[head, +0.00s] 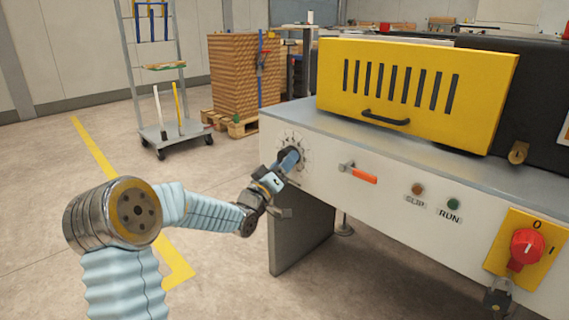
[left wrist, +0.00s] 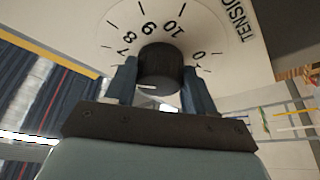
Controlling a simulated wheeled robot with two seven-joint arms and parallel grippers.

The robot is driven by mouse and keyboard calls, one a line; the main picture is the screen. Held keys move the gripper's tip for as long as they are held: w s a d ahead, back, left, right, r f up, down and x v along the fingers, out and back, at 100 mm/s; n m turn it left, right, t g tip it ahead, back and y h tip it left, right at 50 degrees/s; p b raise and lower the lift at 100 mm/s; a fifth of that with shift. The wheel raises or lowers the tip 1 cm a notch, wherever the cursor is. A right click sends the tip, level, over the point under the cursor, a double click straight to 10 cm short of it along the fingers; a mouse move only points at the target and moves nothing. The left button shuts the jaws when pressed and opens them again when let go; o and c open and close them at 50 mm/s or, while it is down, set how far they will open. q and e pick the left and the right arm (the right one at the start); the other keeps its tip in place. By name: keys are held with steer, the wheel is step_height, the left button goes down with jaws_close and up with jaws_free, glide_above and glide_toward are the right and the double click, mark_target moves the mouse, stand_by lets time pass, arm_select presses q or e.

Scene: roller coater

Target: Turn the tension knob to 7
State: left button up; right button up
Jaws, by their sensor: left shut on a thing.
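The dark round tension knob (left wrist: 161,68) stands on a white dial (left wrist: 205,28) marked with numbers; 8, 9, 10 and 0 are readable, and TENSION is printed beside it. My left gripper (left wrist: 159,72) is shut on the knob, one blue finger on each side. A short pale mark shows on the knob's face; I cannot tell which number it points to. In the head view, my left gripper (head: 282,167) reaches the dial (head: 291,139) at the left end of the machine front, largely hiding the knob.
Right of the dial are an orange-handled lever (head: 361,174), the SLIP lamp (head: 417,189), the RUN lamp (head: 453,204) and a red rotary switch (head: 527,246). A yellow slotted cover (head: 415,90) sits on top.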

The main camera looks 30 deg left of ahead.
arm_select(q)
steer(key=shift+f+m+h, duration=0.15)
steer(key=shift+m+h, duration=0.25)
steer(key=shift+m, duration=0.4)
steer(key=o, duration=1.1)
steer(key=shift+c, duration=0.2)
steer(key=v, duration=1.3)
steer(key=shift+s+f, duration=0.15)
steer(key=shift+s, duration=0.2)
